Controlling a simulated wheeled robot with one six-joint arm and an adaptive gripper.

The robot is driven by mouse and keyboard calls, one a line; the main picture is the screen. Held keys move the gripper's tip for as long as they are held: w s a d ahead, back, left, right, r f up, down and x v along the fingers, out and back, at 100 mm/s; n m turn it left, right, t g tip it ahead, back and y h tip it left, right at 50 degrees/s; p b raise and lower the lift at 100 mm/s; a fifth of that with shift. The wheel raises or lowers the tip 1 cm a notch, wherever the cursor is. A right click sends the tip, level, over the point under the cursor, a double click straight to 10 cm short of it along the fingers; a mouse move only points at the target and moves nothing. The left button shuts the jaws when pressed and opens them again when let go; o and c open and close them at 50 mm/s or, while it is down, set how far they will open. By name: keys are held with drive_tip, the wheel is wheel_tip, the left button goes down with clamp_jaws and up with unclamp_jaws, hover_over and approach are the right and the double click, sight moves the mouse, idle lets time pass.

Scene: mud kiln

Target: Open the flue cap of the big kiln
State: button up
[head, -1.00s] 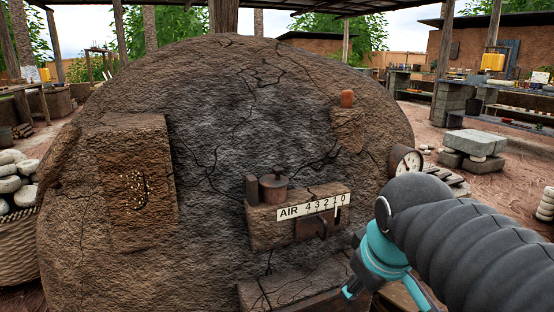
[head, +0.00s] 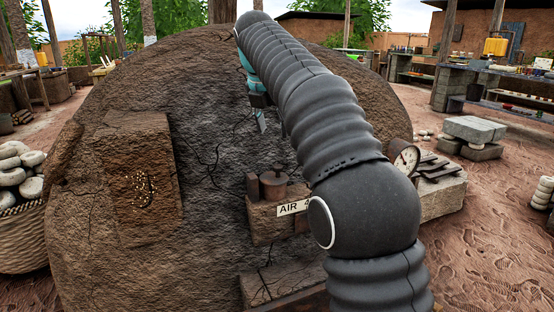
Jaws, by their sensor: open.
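The big kiln (head: 90,215) is a cracked brown mud dome filling the middle of the head view. A small dark round lidded piece (head: 274,187) with a knob sits on a mud block (head: 262,225) low on its front; I cannot tell whether it is the flue cap. No other flue cap shows clearly, and my arm covers the dome's right front. My gripper (head: 261,112) is open, with a teal body and its fingers pointing down. It appears in front of the upper dome, above the lidded piece and apart from it. Nothing shows between its fingers.
The block carries a white AIR scale (head: 292,208), partly covered by my arm. A dial gauge (head: 403,156) stands at the dome's right. A basket of pale stones (head: 20,240) is at left. Grey blocks (head: 475,133) stand at right on open dirt ground.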

sight(278, 166)
drive_tip(key=shift+n, duration=0.6)
drive_tip(key=b+x, duration=0.1)
drive_tip(key=x, duration=0.3)
drive_tip(key=b+x, duration=0.1)
drive_tip(key=x, duration=0.4)
drive_tip(key=w+b+x, duration=0.1)
drive_tip(key=b+x, duration=0.1)
drive_tip(key=x, duration=0.3)
drive_tip(key=shift+s+a+r, duration=0.1)
drive_tip(key=shift+a+r, duration=0.05)
drive_tip(key=shift+a, duration=0.25)
clamp_jaws()
